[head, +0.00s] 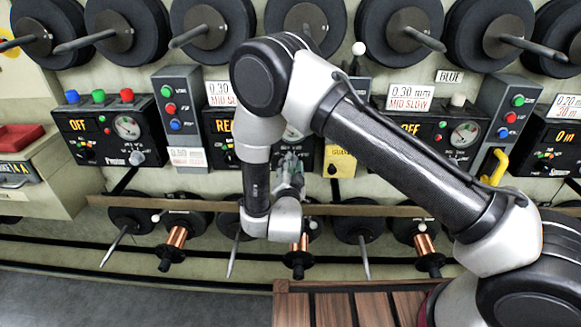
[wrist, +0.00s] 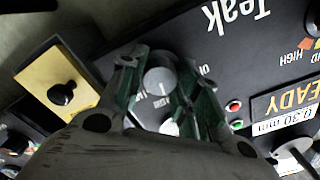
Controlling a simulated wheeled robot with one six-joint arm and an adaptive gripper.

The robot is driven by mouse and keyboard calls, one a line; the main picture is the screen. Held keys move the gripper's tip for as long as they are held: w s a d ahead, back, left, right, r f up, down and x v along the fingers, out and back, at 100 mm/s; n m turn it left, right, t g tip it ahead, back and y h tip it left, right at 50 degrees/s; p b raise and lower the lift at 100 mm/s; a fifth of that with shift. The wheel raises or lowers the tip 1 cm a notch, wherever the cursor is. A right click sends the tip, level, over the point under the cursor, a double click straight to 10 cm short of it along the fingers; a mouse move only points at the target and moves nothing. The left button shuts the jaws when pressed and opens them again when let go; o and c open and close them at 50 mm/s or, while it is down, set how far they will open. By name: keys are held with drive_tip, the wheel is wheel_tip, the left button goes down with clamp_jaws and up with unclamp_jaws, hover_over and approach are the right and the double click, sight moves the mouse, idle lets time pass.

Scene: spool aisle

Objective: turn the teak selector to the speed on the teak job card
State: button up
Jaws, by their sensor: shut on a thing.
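The teak panel (wrist: 200,40), with "Teak" lettered on it upside down, fills much of the wrist view. My gripper (wrist: 158,88) is shut on a round grey selector knob (wrist: 159,72) on that panel, one finger on each side. Partly hidden lettering lies around the knob, and I cannot tell which mark its pointer meets.
A yellow plate (wrist: 58,82) with a black knob is beside the panel. Another panel (head: 445,128) reading "OFF" stands to the right, and one (head: 98,130) to the left. Wire spools (head: 176,237) stick out below; a slatted wooden top (head: 340,306) lies in front.

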drive_tip(key=shift+m, duration=0.6)
drive_tip(key=o, duration=1.1)
drive_tip(key=shift+c, duration=0.2)
drive_tip(key=shift+s, duration=0.15)
drive_tip(key=s, duration=0.7)
drive_tip(key=shift+s, duration=0.15)
drive_tip(key=shift+a, duration=0.15)
